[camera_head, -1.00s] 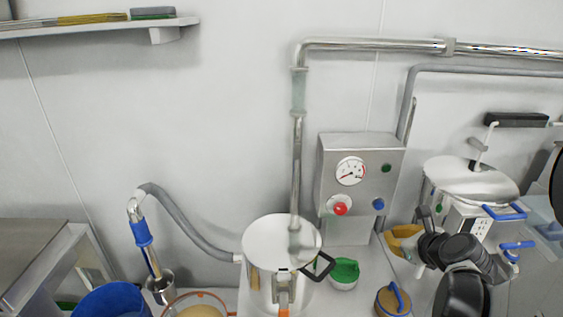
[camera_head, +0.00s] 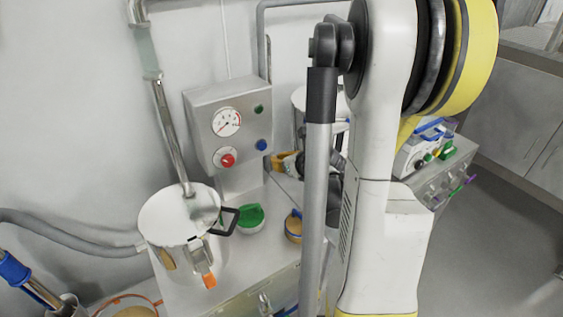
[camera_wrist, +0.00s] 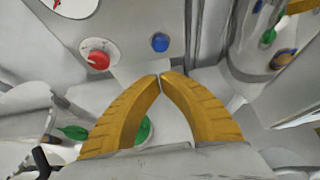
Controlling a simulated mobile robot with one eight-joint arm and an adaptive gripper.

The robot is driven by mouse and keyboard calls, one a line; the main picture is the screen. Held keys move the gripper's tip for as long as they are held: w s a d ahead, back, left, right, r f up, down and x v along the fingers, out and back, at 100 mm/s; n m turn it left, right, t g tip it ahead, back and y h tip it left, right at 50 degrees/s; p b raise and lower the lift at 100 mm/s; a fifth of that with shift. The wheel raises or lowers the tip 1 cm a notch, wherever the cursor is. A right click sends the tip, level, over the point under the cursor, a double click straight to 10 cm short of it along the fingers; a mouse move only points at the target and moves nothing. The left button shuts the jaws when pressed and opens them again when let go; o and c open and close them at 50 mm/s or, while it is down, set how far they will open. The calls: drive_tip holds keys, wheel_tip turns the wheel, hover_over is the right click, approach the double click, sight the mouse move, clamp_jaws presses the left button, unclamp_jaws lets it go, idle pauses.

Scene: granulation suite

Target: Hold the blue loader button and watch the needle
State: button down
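The blue loader button (camera_head: 261,145) sits at the lower right of a steel control box (camera_head: 203,118) on the wall. It also shows in the wrist view (camera_wrist: 160,42), just above and beyond my fingertips, apart from them. In the head view the gripper is mostly hidden behind my arm.
A red knob (camera_head: 227,160) sits left of the blue button, and a green button (camera_head: 258,109) above it. A lidded white vessel (camera_head: 180,214) with a black handle stands below left. A green scoop or bowl (camera_head: 250,216) rests on the bench beside it.

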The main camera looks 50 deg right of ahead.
sight(261, 148)
drive_tip(key=shift+w+r+b+x, duration=0.15)
drive_tip(key=shift+r+b+x, duration=0.2)
drive_tip(key=shift+x, duration=1.1)
drive_tip(key=shift+w+r+b+x, duration=0.2)
drive_tip(key=shift+r+b+x, duration=0.1)
drive_tip(key=shift+x, duration=1.15)
drive_tip(key=shift+w+r+b+x, duration=0.2)
drive_tip(key=shift+b+x, duration=0.15)
drive_tip(key=shift+x, duration=1.1)
drive_tip(key=shift+w+d, duration=0.2)
drive_tip(key=shift+w, duration=0.75)
drive_tip(key=shift+r, duration=0.15)
